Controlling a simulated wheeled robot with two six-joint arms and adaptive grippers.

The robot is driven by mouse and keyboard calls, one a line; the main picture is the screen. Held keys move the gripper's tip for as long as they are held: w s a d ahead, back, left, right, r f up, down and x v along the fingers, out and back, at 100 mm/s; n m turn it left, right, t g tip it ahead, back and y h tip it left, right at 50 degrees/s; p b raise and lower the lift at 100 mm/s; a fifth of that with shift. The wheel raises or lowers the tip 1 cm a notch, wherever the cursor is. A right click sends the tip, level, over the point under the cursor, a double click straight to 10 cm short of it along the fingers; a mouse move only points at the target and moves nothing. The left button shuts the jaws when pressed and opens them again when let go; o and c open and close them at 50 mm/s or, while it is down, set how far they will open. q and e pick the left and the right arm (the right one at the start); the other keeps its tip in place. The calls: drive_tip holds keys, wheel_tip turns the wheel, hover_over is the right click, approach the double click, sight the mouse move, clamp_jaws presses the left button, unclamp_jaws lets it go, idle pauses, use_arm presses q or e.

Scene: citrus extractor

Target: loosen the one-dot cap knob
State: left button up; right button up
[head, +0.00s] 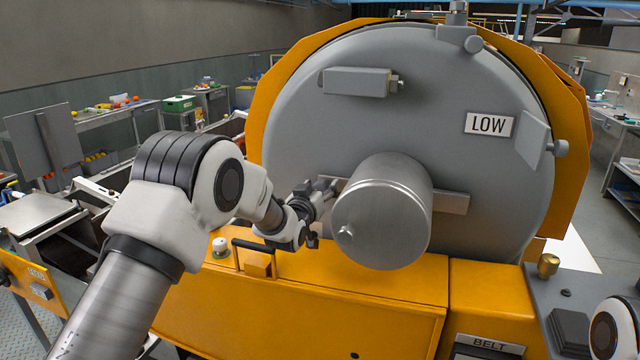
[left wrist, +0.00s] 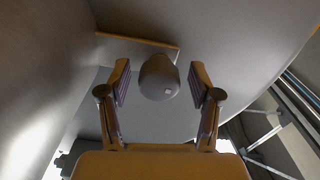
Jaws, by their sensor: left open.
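The cap knob (left wrist: 158,80) is a dark, rounded knob with one small pale mark on its end, in the left wrist view. It sits beside a flat bar (left wrist: 120,42) on the grey round cover (head: 290,130). My left gripper (left wrist: 161,72) is open, with one finger on each side of the knob and a visible gap to both. In the head view my left gripper (head: 318,190) is at the cover's lower left, just left of the metal cylinder (head: 385,215). The knob cannot be made out in the head view. My right gripper is out of view.
The metal cylinder juts out close to my left gripper. Other fittings on the cover are a block with a bolt (head: 358,82), a plate with a knob (head: 535,140) and a top knob (head: 458,35). A "LOW" label (head: 489,124) is at right. A yellow housing (head: 300,310) lies below.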

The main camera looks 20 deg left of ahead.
use_arm(q)
drive_tip(key=c, duration=1.2)
drive_tip(key=m+b, duration=0.1)
drive_tip(key=b, duration=0.1)
drive_tip(key=shift+d+f+m+b, duration=0.1)
drive_tip(key=shift+f+m+b, duration=0.1)
drive_tip(key=shift+m+b, duration=0.15)
drive_tip(key=m+b, duration=0.9)
drive_tip(key=m, duration=0.1)
drive_tip(key=shift+m+b, duration=0.35)
drive_tip(key=shift+b, duration=0.05)
drive_tip(key=m+b, duration=0.2)
drive_tip(key=m, duration=0.2)
drive_tip(key=shift+d, duration=0.1)
drive_tip(key=shift+b, duration=0.3)
